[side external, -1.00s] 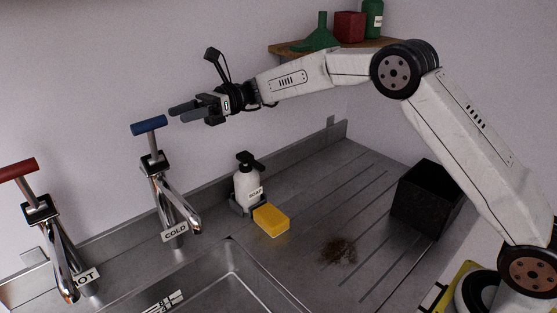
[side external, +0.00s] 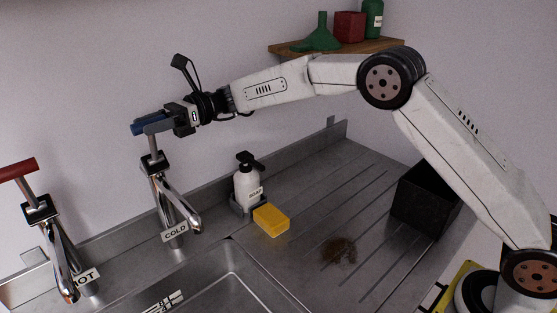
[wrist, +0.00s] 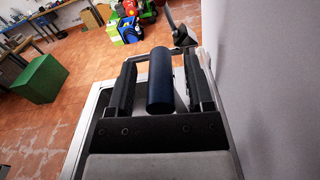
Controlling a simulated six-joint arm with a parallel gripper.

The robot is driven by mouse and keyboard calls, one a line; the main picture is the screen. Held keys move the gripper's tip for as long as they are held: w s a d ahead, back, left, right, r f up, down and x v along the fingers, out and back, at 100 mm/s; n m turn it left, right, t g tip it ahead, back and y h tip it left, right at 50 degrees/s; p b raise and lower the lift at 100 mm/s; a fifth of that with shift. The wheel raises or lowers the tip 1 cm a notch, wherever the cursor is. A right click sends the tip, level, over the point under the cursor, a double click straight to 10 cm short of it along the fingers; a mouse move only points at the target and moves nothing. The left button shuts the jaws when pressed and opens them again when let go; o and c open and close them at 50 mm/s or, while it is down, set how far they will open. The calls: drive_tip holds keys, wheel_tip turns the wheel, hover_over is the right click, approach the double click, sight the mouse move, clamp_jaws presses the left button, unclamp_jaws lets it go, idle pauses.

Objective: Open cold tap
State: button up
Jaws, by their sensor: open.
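The cold tap (side external: 170,200) is chrome with a COLD label and stands behind the sink. Its blue handle bar (side external: 137,128) sits on top of an upright stem. My gripper (side external: 152,122) is at the handle, with its fingers along the bar. In the wrist view my open gripper (wrist: 162,85) has the blue handle (wrist: 160,82) between its two fingers, with a gap showing on each side. The hot tap (side external: 52,240), with a red handle (side external: 18,169), stands to the left.
A soap bottle (side external: 247,183) and a yellow sponge (side external: 271,220) are right of the cold tap. The sink basin (side external: 225,268) is in front. A black bin (side external: 424,203) stands on the drainer. A wall is close behind the taps. A shelf (side external: 290,49) is at the upper right.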

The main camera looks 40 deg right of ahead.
clamp_jaws()
idle(1.3)
